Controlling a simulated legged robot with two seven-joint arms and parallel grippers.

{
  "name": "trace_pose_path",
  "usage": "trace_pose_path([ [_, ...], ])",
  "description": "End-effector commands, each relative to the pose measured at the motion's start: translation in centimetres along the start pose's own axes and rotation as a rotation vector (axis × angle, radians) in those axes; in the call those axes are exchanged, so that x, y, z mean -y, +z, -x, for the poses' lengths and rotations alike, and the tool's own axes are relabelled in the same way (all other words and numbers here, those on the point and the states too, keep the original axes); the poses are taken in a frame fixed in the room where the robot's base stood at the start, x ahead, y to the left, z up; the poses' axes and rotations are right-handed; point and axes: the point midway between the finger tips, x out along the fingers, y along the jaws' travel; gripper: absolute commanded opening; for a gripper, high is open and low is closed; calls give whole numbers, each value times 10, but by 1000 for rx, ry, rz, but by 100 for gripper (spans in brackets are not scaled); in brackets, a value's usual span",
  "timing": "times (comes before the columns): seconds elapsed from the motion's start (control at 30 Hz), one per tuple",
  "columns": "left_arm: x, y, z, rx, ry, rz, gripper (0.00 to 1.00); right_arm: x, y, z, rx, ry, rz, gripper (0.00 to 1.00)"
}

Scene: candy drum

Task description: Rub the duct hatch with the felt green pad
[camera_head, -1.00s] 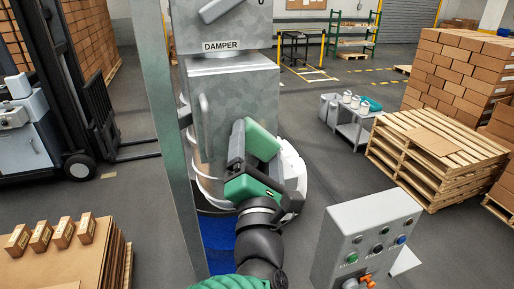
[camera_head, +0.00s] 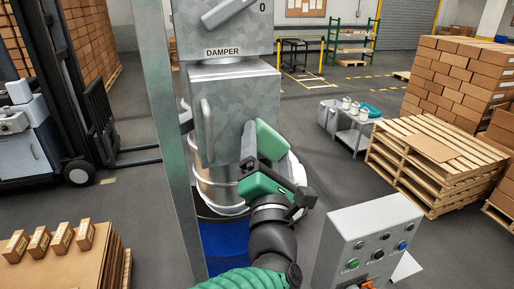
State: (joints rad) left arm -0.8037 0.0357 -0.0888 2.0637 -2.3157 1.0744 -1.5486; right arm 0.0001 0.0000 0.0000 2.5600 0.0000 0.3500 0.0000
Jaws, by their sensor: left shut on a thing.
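The duct hatch (camera_head: 222,108) is a grey galvanised metal door with a vertical pull handle (camera_head: 206,125) on its left side. It sits below the panel marked DAMPER. My left gripper (camera_head: 262,165) comes up from below, shut on the felt green pad (camera_head: 271,141), which has a dark part along its left side. The pad is held upright in front of the hatch's lower right edge and hides part of it. I cannot tell whether the pad touches the metal. My right gripper is not in view.
A steel post (camera_head: 163,150) stands just left of the hatch. A control box (camera_head: 365,240) with several buttons is at lower right. Cardboard sheets (camera_head: 75,260) with small boxes are at lower left. A forklift (camera_head: 50,110) stands behind on the left, pallets (camera_head: 440,160) on the right.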

Motion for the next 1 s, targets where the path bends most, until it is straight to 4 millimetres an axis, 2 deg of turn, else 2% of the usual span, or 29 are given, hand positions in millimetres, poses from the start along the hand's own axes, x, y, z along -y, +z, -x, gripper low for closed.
trace_pose_path([
  [0.17, 10, 10, -3, 0, 1, 1, 49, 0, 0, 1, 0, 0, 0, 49],
  [0.33, 11, 8, -5, 0, 2, 1, 49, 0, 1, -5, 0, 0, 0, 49],
  [0.7, -13, -17, 2, -1, 3, 1, 49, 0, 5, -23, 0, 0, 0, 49],
  [1.0, -19, -19, 2, -2, 2, 0, 49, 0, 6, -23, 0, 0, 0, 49],
])
